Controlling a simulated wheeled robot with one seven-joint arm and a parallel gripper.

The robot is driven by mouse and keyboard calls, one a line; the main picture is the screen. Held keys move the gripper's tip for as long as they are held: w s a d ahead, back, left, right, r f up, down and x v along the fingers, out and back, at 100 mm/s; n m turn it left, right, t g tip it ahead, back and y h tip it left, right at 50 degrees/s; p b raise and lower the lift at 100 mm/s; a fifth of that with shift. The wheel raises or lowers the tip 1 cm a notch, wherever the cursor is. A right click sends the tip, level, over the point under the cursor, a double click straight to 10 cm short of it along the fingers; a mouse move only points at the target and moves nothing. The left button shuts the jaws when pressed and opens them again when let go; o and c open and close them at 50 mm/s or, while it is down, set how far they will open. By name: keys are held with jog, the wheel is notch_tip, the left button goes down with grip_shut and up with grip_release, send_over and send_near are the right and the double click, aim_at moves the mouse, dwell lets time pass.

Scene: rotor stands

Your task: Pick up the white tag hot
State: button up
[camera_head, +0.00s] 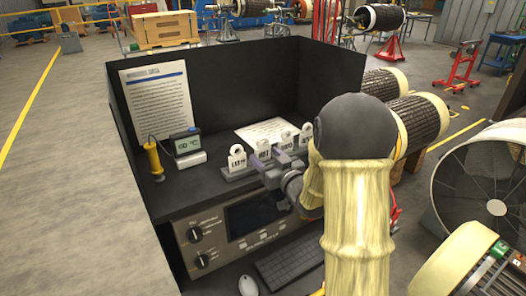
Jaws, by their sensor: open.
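Several white tags with ring-shaped tops stand in a row on a dark grey rack on the black bench. The leftmost tag (237,161) stands clear of my gripper. The second tag (264,149) stands just behind my fingers, with a third tag (285,141) and a rightmost tag (305,134) beyond. The dark lettering is too small to read surely, so I cannot tell which tag says hot. My gripper (265,161) is open, with its fingers close to the second tag. I cannot tell whether they touch it. My arm covers the bench at right.
A small digital meter (187,145) and a yellow-handled probe (153,158) stand left of the tags. Black panels (226,80) wall the back and sides. A paper sheet (262,129) lies behind the tags. A control panel (202,236), keyboard and mouse are in front, below.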

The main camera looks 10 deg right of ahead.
aim_at(264, 153)
jog(key=shift+w+a+r+p, duration=0.1)
jog(key=shift+w+a+p, duration=0.05)
jog(key=shift+w+p, duration=0.45)
jog(key=p+x, duration=0.2)
jog(key=x, duration=0.1)
jog(key=shift+w, duration=0.1)
jog(key=shift+w+a+f, duration=0.1)
jog(key=shift+w+f, duration=0.1)
jog(key=shift+w, duration=0.2)
jog(key=c, duration=0.5)
